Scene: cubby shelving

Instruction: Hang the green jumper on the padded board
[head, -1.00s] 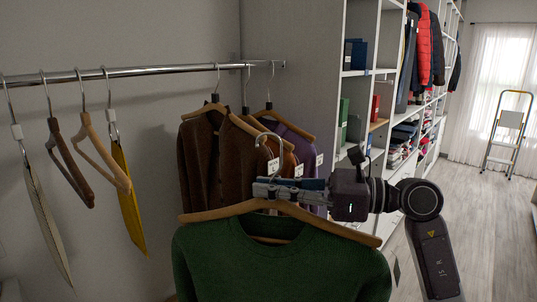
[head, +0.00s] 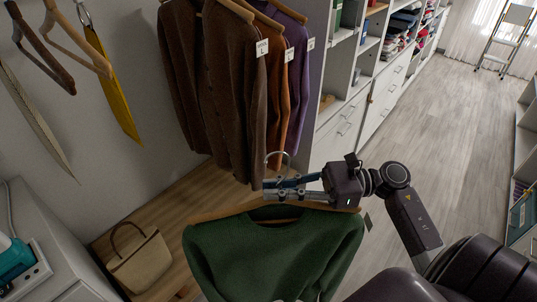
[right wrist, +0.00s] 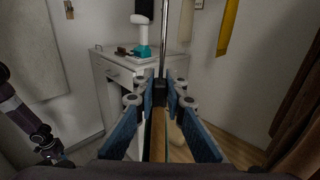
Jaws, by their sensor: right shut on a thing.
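The green jumper (head: 270,250) hangs on a wooden hanger (head: 222,211) at the bottom middle of the head view. My right gripper (head: 268,190) is shut on this hanger, just below its metal hook (head: 278,155). In the right wrist view the hanger (right wrist: 158,135) runs between the blue finger pads (right wrist: 162,110). A pale flat panel (right wrist: 30,50) stands at the upper left there; I cannot tell for sure whether it is the padded board. A dark arm, apparently my left, shows at its lower left, its gripper (right wrist: 52,156) small and unclear.
Brown, orange and purple garments (head: 225,90) hang just beyond the jumper. A wooden bench (head: 180,190) bears a beige bag (head: 140,262). A white cabinet (head: 30,215) with a teal device (head: 14,255) stands at left. Bare hangers and a yellow piece (head: 115,90) hang above.

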